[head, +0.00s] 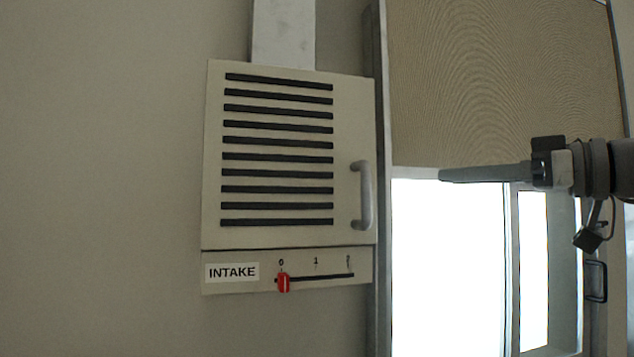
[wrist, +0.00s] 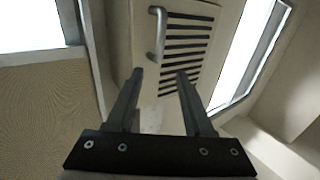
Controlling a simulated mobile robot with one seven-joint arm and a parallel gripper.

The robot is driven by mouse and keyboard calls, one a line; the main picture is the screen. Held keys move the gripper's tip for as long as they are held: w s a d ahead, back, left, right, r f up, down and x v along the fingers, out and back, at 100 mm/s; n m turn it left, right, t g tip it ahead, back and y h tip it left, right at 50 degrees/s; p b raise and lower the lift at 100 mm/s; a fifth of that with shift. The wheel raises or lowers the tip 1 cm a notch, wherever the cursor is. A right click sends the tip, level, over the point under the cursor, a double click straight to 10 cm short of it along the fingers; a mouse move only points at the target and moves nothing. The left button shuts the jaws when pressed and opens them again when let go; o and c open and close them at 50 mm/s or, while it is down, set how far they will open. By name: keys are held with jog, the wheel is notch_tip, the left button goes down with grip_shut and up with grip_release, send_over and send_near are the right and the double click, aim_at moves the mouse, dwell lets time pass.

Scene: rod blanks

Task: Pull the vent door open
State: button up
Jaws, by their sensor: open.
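The vent door (head: 345,120) is a beige panel with several dark horizontal slots, and it looks shut. Its grey bar handle (head: 364,195) stands upright on the right side. In the wrist view the vent door (wrist: 205,13) and handle (wrist: 158,35) appear beyond the fingertips, the handle slightly left of the gap between them. My gripper (head: 442,175) is to the right of the handle in the head view, apart from it. In the wrist view my gripper (wrist: 159,74) has its two fingers spread with nothing between them.
Below the door is a strip with an INTAKE label (head: 231,272) and a red slider (head: 284,283) at the 0 mark. A duct (head: 284,35) rises above. A bright window (head: 447,270) with a tan blind (head: 490,80) is to the right. The left wall is bare.

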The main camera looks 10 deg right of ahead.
aim_at(366, 182)
jog(key=p+x, duration=0.2)
jog(key=x, duration=1.3)
jog(key=shift+w+a+f, duration=0.1)
jog(key=shift+w+a, duration=0.1)
grip_shut()
dwell(0.7)
